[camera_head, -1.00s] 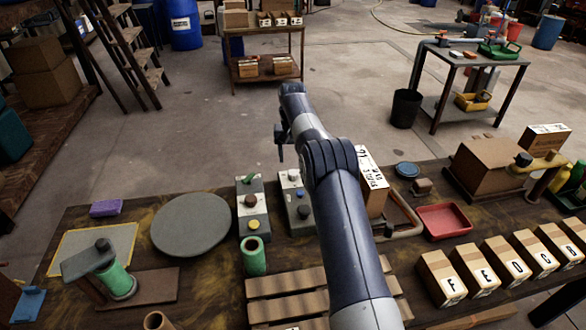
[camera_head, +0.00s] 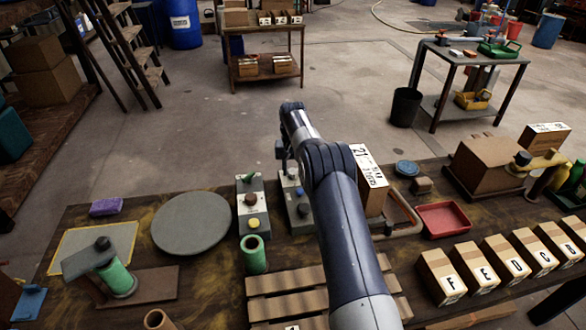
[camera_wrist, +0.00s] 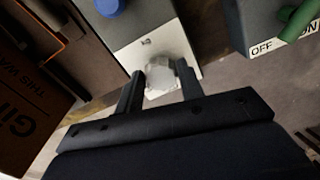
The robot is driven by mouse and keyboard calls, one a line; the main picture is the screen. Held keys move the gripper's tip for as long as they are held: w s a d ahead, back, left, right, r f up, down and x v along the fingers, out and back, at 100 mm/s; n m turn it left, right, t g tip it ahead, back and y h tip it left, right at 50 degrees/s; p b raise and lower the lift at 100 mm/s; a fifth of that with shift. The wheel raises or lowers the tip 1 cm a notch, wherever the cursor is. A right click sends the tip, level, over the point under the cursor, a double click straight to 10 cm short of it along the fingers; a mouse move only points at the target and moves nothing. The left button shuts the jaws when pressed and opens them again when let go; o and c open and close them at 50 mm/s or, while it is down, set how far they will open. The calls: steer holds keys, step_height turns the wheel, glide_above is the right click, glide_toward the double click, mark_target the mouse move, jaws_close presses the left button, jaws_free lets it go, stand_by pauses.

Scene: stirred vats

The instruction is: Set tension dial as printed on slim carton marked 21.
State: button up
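The slim carton marked 21 (camera_head: 371,180) stands upright right of my arm. Its smaller print is too small to read for sure. The blue knob (camera_wrist: 110,6) shows above. No dial label is legible.
A second control box (camera_head: 253,216) with a green lever, brown knob and yellow button stands close by; its OFF/ON switch (camera_wrist: 298,22) shows in the wrist view. A red tray (camera_head: 443,219), lettered cartons (camera_head: 441,277), a green tube (camera_head: 254,256) and a round grey disc (camera_head: 191,223) surround them.

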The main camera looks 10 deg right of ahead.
steer(key=c, duration=0.5)
steer(key=shift+r+n, duration=0.1)
steer(key=shift+n, duration=0.3)
steer(key=n+p, duration=0.1)
steer(key=n, duration=0.2)
steer(key=shift+n, duration=0.4)
steer(key=n, duration=0.5)
steer(key=shift+w+d+p, duration=0.1)
steer(key=shift+p, duration=0.25)
steer(key=shift+n, duration=0.3)
steer(key=o, duration=1)
